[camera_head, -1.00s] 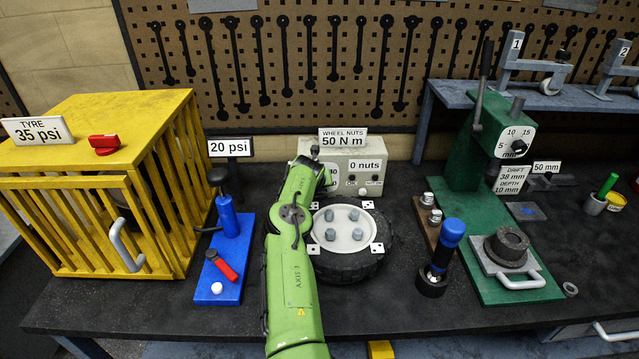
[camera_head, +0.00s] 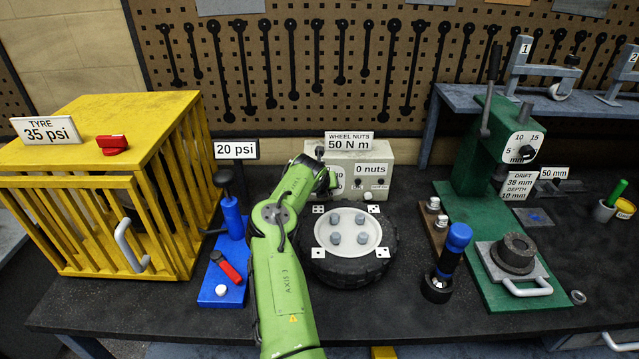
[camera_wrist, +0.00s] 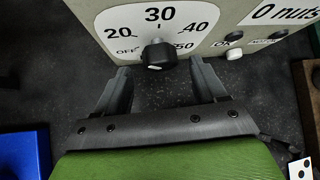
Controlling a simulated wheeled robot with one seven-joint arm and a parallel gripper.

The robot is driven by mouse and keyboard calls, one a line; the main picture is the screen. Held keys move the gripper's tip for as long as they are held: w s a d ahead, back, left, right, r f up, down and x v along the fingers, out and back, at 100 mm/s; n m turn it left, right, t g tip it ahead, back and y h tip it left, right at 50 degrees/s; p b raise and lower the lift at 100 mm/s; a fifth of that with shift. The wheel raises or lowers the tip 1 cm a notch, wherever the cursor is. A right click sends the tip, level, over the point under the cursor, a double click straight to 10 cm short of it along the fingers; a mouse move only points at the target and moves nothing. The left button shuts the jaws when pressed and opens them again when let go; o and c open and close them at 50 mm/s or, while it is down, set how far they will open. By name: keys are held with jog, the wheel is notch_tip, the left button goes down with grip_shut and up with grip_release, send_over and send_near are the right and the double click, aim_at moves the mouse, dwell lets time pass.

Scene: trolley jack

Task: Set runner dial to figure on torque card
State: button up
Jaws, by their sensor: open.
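The runner box (camera_head: 381,155) is a pale case at the back of the bench, behind the tyre. Its black dial knob (camera_wrist: 157,56) shows in the wrist view, on a white scale plate marked OFF, 20, 30, 40 and 50. The torque card (camera_head: 348,141) on the box reads WHEEL NUTS 50 N m. My gripper (camera_wrist: 159,72) is open, its two fingers on either side of and just below the knob, with no clear contact. In the head view my arm hides most of the dial.
The box also has a "0 nuts" display (camera_head: 370,169) and buttons beside the dial. The tyre (camera_head: 385,264) with its wheel lies in front. A blue pump stand (camera_head: 222,287) is left, and a green press (camera_head: 468,150) stands right.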

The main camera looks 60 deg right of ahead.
jog(key=b+v, duration=0.1)
jog(key=v, duration=1.2)
jog(key=shift+f, duration=0.1)
